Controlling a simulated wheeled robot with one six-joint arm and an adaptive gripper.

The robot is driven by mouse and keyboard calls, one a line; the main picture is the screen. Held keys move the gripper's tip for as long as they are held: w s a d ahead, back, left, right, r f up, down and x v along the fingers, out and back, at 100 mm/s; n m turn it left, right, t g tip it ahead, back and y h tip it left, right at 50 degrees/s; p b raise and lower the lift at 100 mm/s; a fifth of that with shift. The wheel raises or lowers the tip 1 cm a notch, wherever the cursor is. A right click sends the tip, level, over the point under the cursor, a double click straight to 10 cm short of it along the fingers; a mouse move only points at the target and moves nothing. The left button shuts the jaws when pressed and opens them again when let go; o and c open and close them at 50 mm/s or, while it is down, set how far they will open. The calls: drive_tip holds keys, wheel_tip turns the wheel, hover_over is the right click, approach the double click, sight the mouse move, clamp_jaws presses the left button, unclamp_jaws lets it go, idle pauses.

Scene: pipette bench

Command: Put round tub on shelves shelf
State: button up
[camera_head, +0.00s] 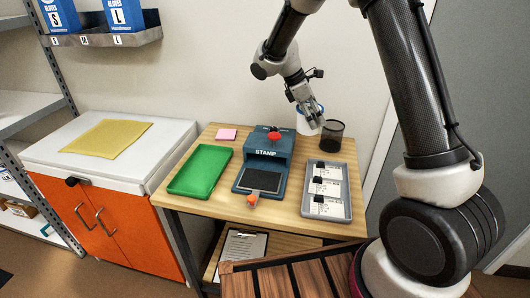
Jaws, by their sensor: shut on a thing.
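A white round tub with blue on it (305,128) stands or hangs at the back of the wooden table, near the wall. My gripper (314,122) reaches down over it and is shut on it, with its fingers at the rim. The gripper covers part of the tub, and I cannot tell whether its base touches the table. The metal shelves (28,106) stand at the far left, with white boards and a perforated upright. Only part of them is in view.
A black mesh cup (330,137) stands close right of the tub. The table (217,203) also holds a green tray (200,171), a stamp machine (269,153), a grey tray (343,207) and pink notes (227,135). An orange cabinet (110,240) stands between table and shelves.

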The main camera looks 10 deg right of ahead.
drive_tip(key=f, duration=0.5)
drive_tip(key=shift+w+f, duration=0.15)
drive_tip(key=shift+w, duration=0.15)
drive_tip(key=shift+f, duration=2.35)
drive_tip(key=o, duration=1.5)
drive_tip(key=shift+o, duration=0.2)
